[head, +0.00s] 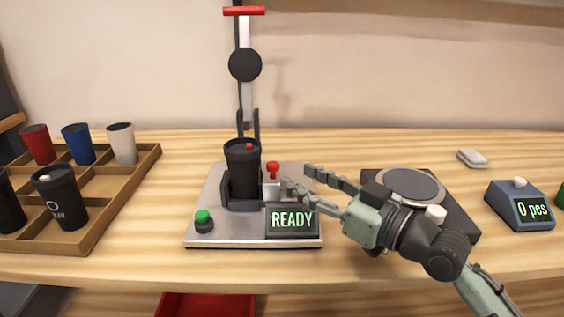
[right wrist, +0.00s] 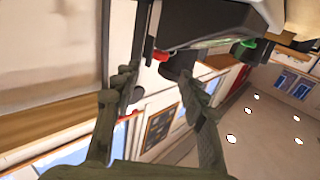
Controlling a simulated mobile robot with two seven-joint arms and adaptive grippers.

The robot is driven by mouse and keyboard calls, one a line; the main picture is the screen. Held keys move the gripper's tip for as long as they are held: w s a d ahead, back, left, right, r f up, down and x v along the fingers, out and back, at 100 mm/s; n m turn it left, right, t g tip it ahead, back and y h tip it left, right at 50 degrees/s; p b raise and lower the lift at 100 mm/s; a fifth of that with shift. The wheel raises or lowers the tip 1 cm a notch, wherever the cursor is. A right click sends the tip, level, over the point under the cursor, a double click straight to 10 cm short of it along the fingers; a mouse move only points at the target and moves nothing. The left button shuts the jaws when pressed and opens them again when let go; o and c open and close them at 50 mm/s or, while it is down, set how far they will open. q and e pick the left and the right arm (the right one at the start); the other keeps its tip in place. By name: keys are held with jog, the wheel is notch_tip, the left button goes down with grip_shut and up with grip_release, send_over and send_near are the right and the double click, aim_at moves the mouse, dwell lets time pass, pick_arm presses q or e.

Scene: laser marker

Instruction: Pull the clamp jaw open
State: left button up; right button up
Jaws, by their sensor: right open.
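The marking machine (head: 200,228) stands mid-table on a silver base. A black cup (head: 242,158) stands upright between dark holder pieces at its middle. A red knob (head: 272,167) sits on a light block at the right of the cup, apparently on the clamp jaw (head: 270,190). My right gripper (head: 297,178) is open and reaches in from the right, its fingertips just right of the red knob. I cannot tell whether they touch it. In the right wrist view, the open fingers (right wrist: 158,80) stand with a small red part (right wrist: 161,56) beyond them. My left gripper is not in view.
A wooden tray (head: 148,160) with several cups is at the left. A green button (head: 203,217) and a READY display (head: 292,219) are on the base front. A dark scale (head: 455,215) lies under my right arm, with a counter box (head: 520,205) farther right. A red bin (head: 205,304) is below the table.

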aim_at(277, 166)
jog(key=x, duration=0.6)
jog(key=shift+p, duration=0.35)
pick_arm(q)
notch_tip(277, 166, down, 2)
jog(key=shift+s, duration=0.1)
pick_arm(e)
jog(key=shift+c, duration=0.6)
grip_shut()
